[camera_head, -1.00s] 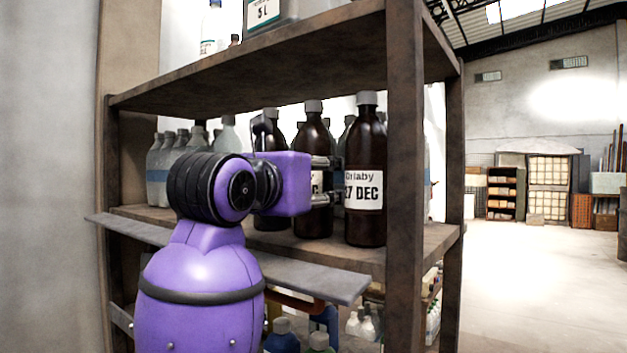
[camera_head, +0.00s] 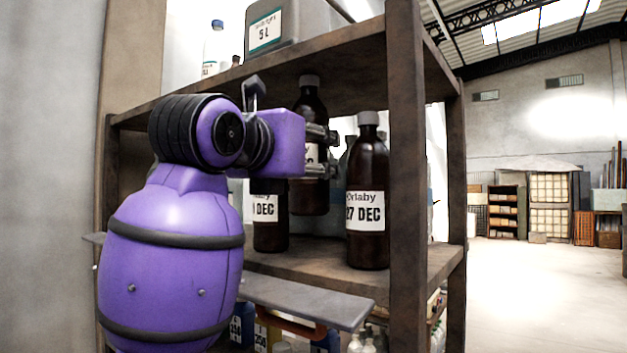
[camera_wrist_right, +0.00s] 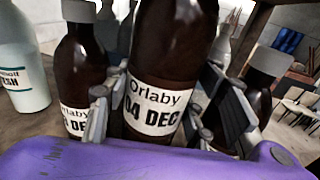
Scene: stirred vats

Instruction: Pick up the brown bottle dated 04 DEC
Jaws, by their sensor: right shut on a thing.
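The brown bottle dated 04 DEC (camera_head: 310,197) is between the fingers of my right gripper (camera_head: 325,152), upright and lifted clear of the shelf board. In the right wrist view its label reads "Orlaby 04 DEC" on the bottle (camera_wrist_right: 160,72), with the fingers of my right gripper (camera_wrist_right: 165,115) shut on both sides of it. In the head view the gripper hides most of its label. My left gripper is not in view.
A brown bottle dated 27 DEC (camera_head: 367,240) stands right of the held one, near the shelf post (camera_head: 405,180). Another brown bottle (camera_head: 268,236), its date partly hidden, stands to the left. The upper shelf board (camera_head: 350,70) is close above the held bottle's cap.

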